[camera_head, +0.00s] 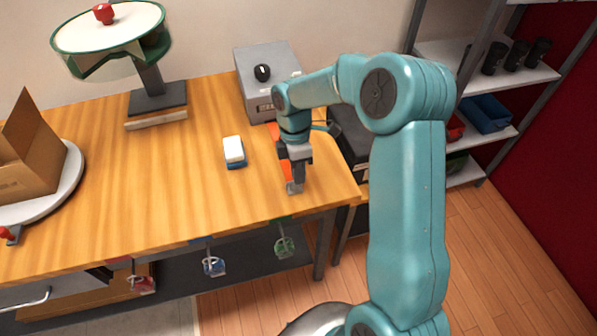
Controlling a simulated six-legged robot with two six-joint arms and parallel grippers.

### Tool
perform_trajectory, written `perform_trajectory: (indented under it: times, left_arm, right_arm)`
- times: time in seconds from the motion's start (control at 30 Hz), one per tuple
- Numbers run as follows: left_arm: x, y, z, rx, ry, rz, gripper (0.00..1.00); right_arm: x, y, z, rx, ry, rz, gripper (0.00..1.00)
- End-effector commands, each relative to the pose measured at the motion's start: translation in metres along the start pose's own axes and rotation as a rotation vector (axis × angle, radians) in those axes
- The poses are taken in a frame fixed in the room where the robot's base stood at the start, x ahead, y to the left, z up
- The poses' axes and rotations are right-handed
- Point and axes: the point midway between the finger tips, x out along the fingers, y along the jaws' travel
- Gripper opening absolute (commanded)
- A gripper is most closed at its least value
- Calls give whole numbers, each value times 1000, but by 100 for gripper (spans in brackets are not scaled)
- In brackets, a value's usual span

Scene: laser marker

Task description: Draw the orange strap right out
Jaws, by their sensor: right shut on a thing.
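An orange strap (286,170) runs along the right part of the wooden table, from near the front of the grey box (268,72) toward the table's front edge. My right arm and gripper cover much of it. My right gripper (295,187) points down near the front right corner of the table and is shut on the strap's near end. Whether the strap's far end lies under the box or in front of it is hidden. My left gripper is not in view.
A white and blue block (234,152) lies left of the strap. A green-rimmed round stand (110,30) and a cardboard box (30,160) on a round plate stand further left. A shelf unit (490,75) stands right.

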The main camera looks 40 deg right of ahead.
Motion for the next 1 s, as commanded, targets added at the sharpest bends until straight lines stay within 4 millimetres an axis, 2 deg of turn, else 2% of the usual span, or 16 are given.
perform_trajectory:
  times: [0.07,0.1,0.13,0.17,0.43,0.57,0.67,1.0]
  left_arm:
    - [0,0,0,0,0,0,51]
    - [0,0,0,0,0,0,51]
    - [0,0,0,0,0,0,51]
    - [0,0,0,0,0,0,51]
    - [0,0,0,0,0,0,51]
    - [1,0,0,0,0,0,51]
    - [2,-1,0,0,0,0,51]
    - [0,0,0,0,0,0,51]
  right_arm:
    - [1,-3,0,0,-2,-14,0]
    - [1,-3,0,0,-2,-15,21]
    - [1,-3,0,0,-2,-15,31]
    - [1,-3,0,0,-2,-14,34]
    - [1,-3,0,0,-1,-9,34]
    - [-10,-2,0,0,-1,-5,34]
    - [-29,-2,0,0,0,-3,34]
    - [-119,-2,0,0,0,-4,34]
